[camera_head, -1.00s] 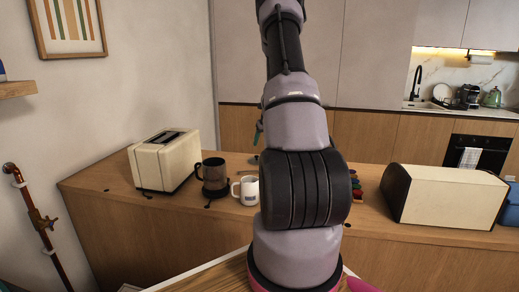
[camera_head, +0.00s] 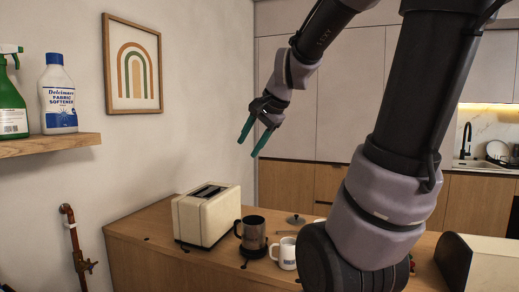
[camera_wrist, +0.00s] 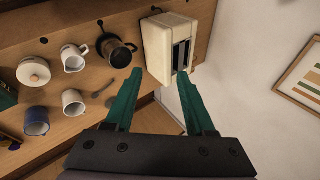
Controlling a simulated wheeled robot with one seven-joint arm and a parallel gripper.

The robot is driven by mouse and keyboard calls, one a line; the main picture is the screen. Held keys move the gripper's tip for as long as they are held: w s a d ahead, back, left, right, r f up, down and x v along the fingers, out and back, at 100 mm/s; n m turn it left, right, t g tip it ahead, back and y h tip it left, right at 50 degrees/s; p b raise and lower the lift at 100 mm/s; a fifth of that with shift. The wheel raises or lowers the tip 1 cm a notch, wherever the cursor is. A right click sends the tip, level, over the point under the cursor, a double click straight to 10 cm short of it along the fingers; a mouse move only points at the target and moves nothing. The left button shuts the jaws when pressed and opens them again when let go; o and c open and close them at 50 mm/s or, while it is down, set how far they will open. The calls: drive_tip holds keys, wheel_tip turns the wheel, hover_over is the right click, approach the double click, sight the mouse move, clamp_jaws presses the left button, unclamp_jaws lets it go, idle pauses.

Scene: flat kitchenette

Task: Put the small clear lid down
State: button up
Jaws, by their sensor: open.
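A small round lid with a knob (camera_head: 296,219) lies on the wooden counter behind a dark see-through carafe (camera_head: 252,234). It looks greyish, and whether it is clear cannot be told at this size. My gripper (camera_head: 250,147) is open, with its teal fingers pointing down and left, well above the counter. In the wrist view my gripper (camera_wrist: 160,73) shows nothing between its fingers. The carafe (camera_wrist: 120,52) is left of the fingers there, apart from them. A small faint shape beside a spoon (camera_wrist: 103,87) may be the lid, but I cannot be sure.
A cream toaster (camera_head: 206,215) stands left of the carafe. A white mug (camera_head: 287,252) stands right of it. A shelf (camera_head: 50,146) juts from the left wall.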

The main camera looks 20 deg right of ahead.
drive_tip(key=s+a+n, duration=0.2)
drive_tip(key=s+n, duration=0.5)
drive_tip(key=s, duration=0.4)
drive_tip(key=shift+n+h, duration=0.3)
drive_tip(key=shift+h, duration=0.1)
